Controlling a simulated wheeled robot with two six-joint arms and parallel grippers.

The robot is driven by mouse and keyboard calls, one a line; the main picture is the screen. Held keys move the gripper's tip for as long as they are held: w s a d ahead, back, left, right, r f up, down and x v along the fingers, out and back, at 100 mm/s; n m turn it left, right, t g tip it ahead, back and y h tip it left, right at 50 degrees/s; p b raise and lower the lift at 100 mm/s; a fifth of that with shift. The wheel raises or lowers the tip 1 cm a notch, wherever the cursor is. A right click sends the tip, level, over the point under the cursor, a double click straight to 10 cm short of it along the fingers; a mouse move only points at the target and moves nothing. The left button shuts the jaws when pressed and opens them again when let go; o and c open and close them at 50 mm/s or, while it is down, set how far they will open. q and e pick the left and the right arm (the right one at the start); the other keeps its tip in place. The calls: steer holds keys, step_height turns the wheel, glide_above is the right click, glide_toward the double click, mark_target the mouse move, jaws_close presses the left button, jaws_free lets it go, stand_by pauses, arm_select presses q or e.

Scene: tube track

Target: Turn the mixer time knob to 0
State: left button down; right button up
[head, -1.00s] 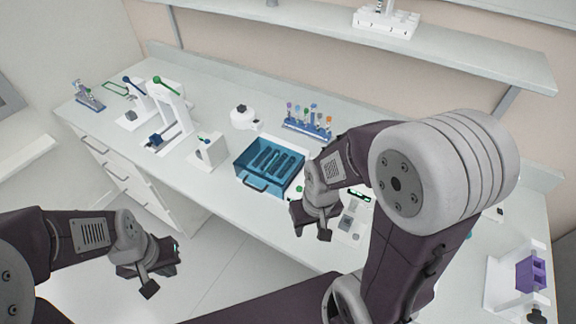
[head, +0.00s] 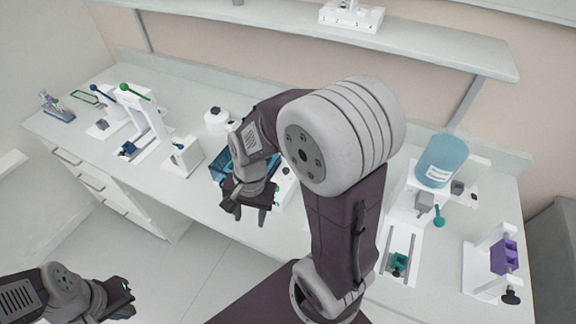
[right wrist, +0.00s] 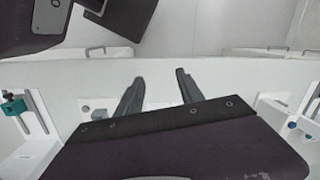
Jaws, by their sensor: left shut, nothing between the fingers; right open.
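My right gripper (head: 250,213) is open and empty, above the counter's front edge and in front of the blue tray (head: 221,168). Its two spread fingers also show in the right wrist view (right wrist: 160,78), with no object between them. My left gripper (head: 125,302) is shut and empty, low at the left, away from the counter. A white device (head: 286,186) shows only partly between my right gripper and my right arm. I cannot make out the mixer's time knob or its setting; my right arm hides much of the middle counter.
A blue cylinder (head: 441,160), a teal-knobbed fixture (head: 399,262) and a purple block on a white stand (head: 505,256) stand right of my arm. White stands with levers (head: 140,115) occupy the left counter. A shelf (head: 440,48) hangs above. Floor in front is clear.

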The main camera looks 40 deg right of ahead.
steer(key=w+d+r+m+y, duration=0.1)
steer(key=w+d+r+m, duration=0.1)
steer(key=w+m, duration=0.35)
steer(key=m+t, duration=0.3)
steer(key=m, duration=0.9)
glide_toward(286, 169)
steer(key=shift+y, duration=0.3)
steer(key=x, duration=0.7)
steer(key=shift+d+f, duration=0.1)
steer(key=shift+f, duration=0.3)
jaws_close()
